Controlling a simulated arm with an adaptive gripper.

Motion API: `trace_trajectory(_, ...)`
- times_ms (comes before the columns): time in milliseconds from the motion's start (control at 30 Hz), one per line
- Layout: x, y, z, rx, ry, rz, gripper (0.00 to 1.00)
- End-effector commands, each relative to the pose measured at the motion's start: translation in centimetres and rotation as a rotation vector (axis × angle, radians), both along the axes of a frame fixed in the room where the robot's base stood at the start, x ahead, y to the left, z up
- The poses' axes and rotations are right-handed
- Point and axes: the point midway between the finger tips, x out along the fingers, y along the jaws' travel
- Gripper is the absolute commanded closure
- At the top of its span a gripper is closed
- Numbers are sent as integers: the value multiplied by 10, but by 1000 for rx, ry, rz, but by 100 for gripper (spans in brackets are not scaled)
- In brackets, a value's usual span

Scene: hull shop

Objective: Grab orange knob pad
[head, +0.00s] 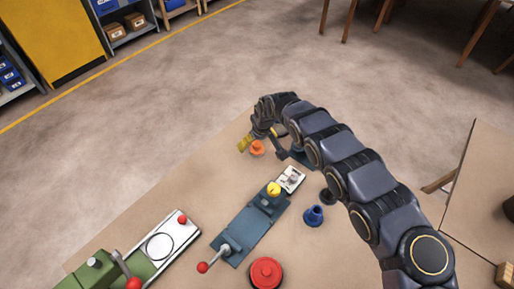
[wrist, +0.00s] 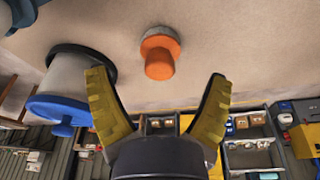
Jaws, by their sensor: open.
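The orange knob pad (head: 257,148) sits on the brown table near its far edge, just below my gripper in the head view. In the wrist view the orange knob (wrist: 160,62) shows with a grey round base against the table surface. My gripper (head: 261,138) is open with yellow finger pads. In the wrist view the fingertips of my gripper (wrist: 157,76) stand to the left and right of the knob, apart from it. Nothing is between the fingers except the view of the knob beyond.
A grey cylinder with a blue flange (wrist: 60,108) is close by the left finger in the wrist view. The table also holds a blue-grey fixture (head: 240,235) with a yellow knob (head: 273,189), a blue cone-like part (head: 313,215), a red knob (head: 266,273) and a green machine (head: 95,272).

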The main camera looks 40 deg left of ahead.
Motion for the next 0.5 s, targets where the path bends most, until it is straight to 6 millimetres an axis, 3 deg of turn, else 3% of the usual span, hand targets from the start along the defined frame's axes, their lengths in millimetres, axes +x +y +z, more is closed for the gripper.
trace_trajectory(200, 1, 7, -27, 1, 4, 0, 19)
trace_trajectory(500, 4, 8, -33, 0, -2, -1, 19)
